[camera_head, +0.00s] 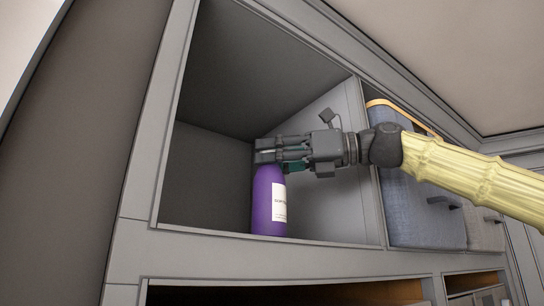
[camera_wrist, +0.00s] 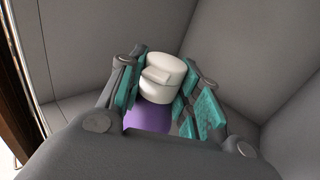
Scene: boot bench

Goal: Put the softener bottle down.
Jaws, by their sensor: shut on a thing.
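The softener bottle (camera_head: 268,205) is purple with a white label. It stands upright inside a grey shelf compartment (camera_head: 330,240), its lower end at the compartment floor; I cannot tell whether it bears fully on it. My gripper (camera_head: 268,152) reaches in from the right and is shut on the top of the bottle, hiding the cap in the head view. In the wrist view, the white cap of the bottle (camera_wrist: 160,78) sits between the teal pads of my gripper (camera_wrist: 163,90), with the purple body below.
The compartment is otherwise empty, with free room left and right of the bottle. A blue fabric bin (camera_head: 425,205) with a tan rim fills the compartment to the right, beyond a divider. Open compartments (camera_head: 285,290) lie below.

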